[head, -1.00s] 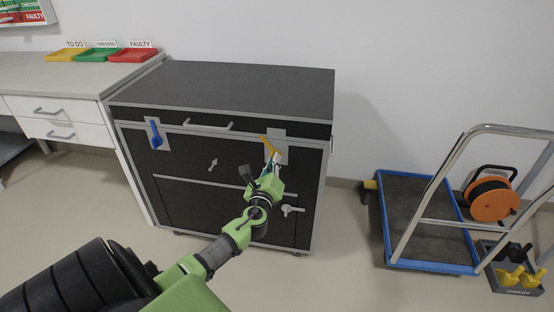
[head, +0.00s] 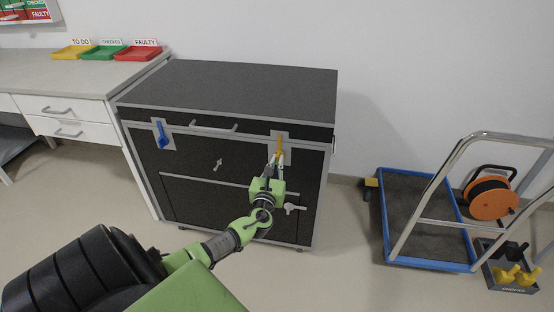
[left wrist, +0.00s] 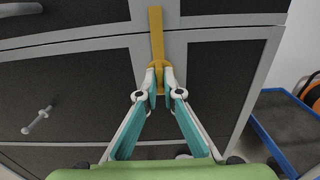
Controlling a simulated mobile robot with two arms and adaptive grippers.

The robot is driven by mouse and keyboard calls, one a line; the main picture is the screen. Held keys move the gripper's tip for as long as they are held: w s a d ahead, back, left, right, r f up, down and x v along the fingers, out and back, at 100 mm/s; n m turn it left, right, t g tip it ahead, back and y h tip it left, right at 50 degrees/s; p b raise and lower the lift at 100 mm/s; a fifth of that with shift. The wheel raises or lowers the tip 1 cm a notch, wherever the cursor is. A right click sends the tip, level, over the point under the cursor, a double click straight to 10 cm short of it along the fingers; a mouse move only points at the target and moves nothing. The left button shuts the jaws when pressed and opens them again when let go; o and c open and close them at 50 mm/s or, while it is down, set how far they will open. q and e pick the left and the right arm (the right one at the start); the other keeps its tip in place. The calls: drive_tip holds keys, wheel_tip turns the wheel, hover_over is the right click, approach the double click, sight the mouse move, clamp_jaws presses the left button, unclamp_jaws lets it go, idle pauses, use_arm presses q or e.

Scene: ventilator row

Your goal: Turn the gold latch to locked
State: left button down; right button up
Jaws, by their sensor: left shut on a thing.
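The gold latch (head: 280,145) is on the front of the black case (head: 230,82), near its right upper corner, on a grey plate. It stands upright across the seam between lid and body. In the left wrist view the gold latch (left wrist: 156,35) runs straight up from my fingers. My left gripper (head: 277,160) is shut on the lower end of the latch; its fingertips (left wrist: 159,78) touch it from both sides. The blue latch (head: 162,134) hangs at the left, nearly upright and slightly tilted. My right gripper is not in view.
A lid handle (head: 214,127) lies between the latches. Two small grey knobs (head: 218,164) (head: 294,208) stick out of the front. A drawer bench (head: 70,95) stands at the left. A blue-edged trolley (head: 425,264) stands at the right, with floor between it and the case.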

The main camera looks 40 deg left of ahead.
use_arm(q)
drive_tip(key=shift+f, duration=0.15)
drive_tip(key=c, duration=2.5)
unclamp_jaws()
drive_tip(key=v, duration=1.2)
drive_tip(key=shift+s, duration=0.15)
